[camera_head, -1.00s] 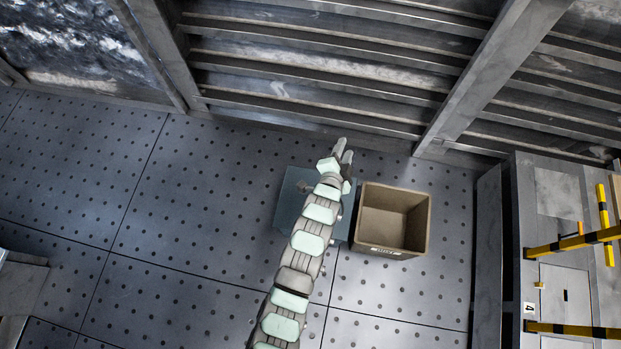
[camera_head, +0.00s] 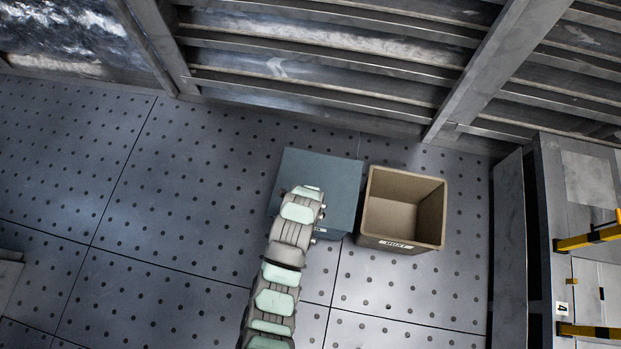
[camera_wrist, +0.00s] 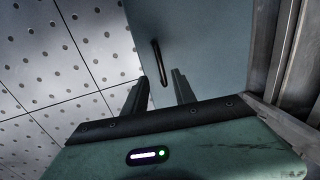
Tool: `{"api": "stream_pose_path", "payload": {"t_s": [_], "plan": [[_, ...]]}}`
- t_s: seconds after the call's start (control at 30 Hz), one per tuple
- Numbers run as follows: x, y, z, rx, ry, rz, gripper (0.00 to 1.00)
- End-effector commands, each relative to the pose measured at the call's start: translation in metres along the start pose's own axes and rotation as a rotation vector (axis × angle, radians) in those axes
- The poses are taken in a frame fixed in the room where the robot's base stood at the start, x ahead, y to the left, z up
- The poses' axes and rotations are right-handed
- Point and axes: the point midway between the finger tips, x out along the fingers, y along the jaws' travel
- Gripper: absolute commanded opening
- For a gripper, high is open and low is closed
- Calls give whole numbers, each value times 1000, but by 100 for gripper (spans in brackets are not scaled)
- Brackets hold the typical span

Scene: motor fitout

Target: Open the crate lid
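The blue-grey crate (camera_head: 335,175) stands on the floor, and its flat lid looks closed. My arm covers its lower left part in the head view. In the wrist view the crate's smooth surface (camera_wrist: 208,35) fills the upper middle, with a dark bar handle (camera_wrist: 158,62) on it. My gripper (camera_wrist: 160,76) is open and empty, its two dark fingers apart. The handle lines up with the gap between the fingertips; whether its near end lies between them I cannot tell. In the head view the fingers are hidden behind my wrist.
An open, empty brown box (camera_head: 405,212) stands close to the right of the crate. A ribbed metal wall (camera_head: 320,75) runs behind both. A grey cabinet with yellow-black bars (camera_head: 590,239) is at the right.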

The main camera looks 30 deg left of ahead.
Motion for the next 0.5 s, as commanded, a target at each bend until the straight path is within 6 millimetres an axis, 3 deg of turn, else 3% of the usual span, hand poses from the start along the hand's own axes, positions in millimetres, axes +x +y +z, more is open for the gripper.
{"api": "stream_pose_path", "payload": {"t_s": [0.03,0.2,0.5], "plan": [[15,2,0,-2,-1,5,32],[43,0,0,-1,-1,2,32],[62,0,0,0,0,-2,32]]}}
